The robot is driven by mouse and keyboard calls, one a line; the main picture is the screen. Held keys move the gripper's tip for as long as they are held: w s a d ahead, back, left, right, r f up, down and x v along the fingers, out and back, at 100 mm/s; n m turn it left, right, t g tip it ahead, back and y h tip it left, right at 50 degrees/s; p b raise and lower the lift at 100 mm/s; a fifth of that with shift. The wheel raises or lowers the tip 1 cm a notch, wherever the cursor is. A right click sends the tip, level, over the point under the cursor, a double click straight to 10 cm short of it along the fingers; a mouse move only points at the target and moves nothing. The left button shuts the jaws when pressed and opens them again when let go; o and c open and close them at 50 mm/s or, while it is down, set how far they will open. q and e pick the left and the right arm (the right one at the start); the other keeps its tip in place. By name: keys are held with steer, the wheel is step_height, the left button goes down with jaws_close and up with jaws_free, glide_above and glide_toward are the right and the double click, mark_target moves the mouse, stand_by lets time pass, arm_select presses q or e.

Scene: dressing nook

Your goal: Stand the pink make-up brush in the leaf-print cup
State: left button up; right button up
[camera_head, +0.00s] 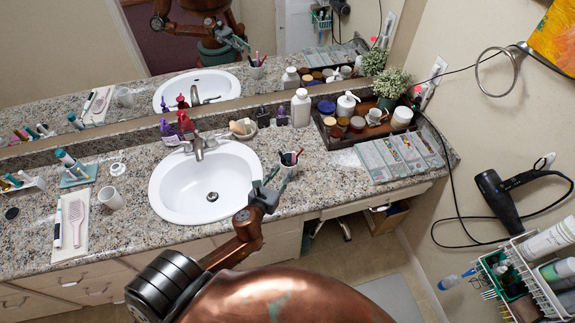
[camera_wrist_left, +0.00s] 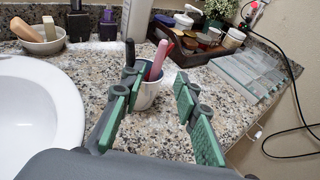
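A pale cup (camera_wrist_left: 146,97) stands upright on the granite counter, right of the sink; it also shows in the head view (camera_head: 289,162). Its print is too small to make out. A pink handle (camera_wrist_left: 158,60), which looks like the make-up brush, stands tilted in the cup beside a dark handle (camera_wrist_left: 130,52). My left gripper (camera_head: 271,182) is close in front of the cup. In the wrist view its green-padded fingers (camera_wrist_left: 158,84) are apart, with the cup showing between them and nothing held. My right gripper is not in view.
The sink (camera_head: 205,182) is left of the cup. Flat patterned boxes (camera_head: 400,156) and a dark tray (camera_head: 330,122) of jars lie to the right. A soap bowl (camera_head: 243,128) stands behind.

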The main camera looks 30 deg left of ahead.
arm_select(q)
steer(key=shift+v, duration=1.7)
